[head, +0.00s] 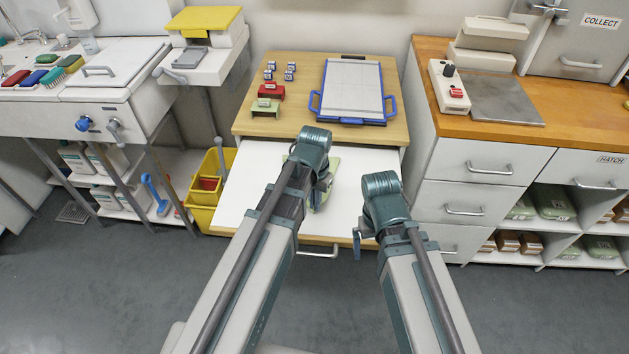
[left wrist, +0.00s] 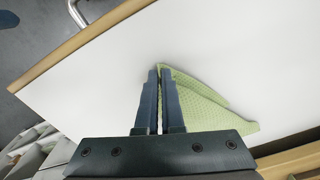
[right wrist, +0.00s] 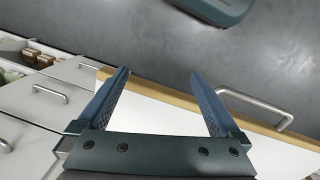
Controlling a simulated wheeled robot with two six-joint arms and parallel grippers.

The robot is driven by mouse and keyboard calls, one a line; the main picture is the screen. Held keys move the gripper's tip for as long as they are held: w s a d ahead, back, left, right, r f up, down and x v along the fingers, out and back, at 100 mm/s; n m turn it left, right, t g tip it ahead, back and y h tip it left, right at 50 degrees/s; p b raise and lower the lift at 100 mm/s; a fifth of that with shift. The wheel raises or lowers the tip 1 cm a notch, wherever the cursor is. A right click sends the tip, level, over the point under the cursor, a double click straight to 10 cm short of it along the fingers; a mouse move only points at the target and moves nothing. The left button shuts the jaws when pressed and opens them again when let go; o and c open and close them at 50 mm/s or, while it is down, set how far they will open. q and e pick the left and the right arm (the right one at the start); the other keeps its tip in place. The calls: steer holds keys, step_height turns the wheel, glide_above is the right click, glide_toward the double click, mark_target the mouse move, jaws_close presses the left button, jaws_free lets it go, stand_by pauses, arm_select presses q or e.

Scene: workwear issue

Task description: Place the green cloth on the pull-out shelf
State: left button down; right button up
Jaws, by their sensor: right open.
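The green cloth (head: 329,170) is over the white pull-out shelf (head: 262,180), partly hidden by my left arm. In the left wrist view the cloth (left wrist: 205,100) is a folded, textured piece coming out from between the fingers. My left gripper (head: 321,188) has its fingers close together with the cloth pinched at their tips (left wrist: 157,68). Whether the cloth touches the shelf (left wrist: 90,90) is hard to tell. My right gripper (right wrist: 158,73) is open and empty near the shelf's front right part, by the handle (right wrist: 255,106).
The shelf extends from a wooden table (head: 300,130) holding a blue-framed board (head: 352,90), a red block (head: 271,91), a green block (head: 265,107) and several small cubes. A yellow bin (head: 203,195) stands left. Drawers (head: 488,160) stand right. The shelf's left part is clear.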

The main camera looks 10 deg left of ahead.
arm_select(q)
steer(key=c, duration=0.6)
jaws_free()
steer(key=shift+r, duration=0.1)
steer(key=s+r+p, duration=0.4)
steer(key=r+p, duration=0.6)
steer(key=s+d+y, duration=0.1)
steer(key=s+d, duration=0.4)
steer(key=s, duration=0.2)
steer(key=shift+d+m, duration=0.15)
steer(key=shift+m, duration=0.25)
steer(key=shift+s, duration=0.1)
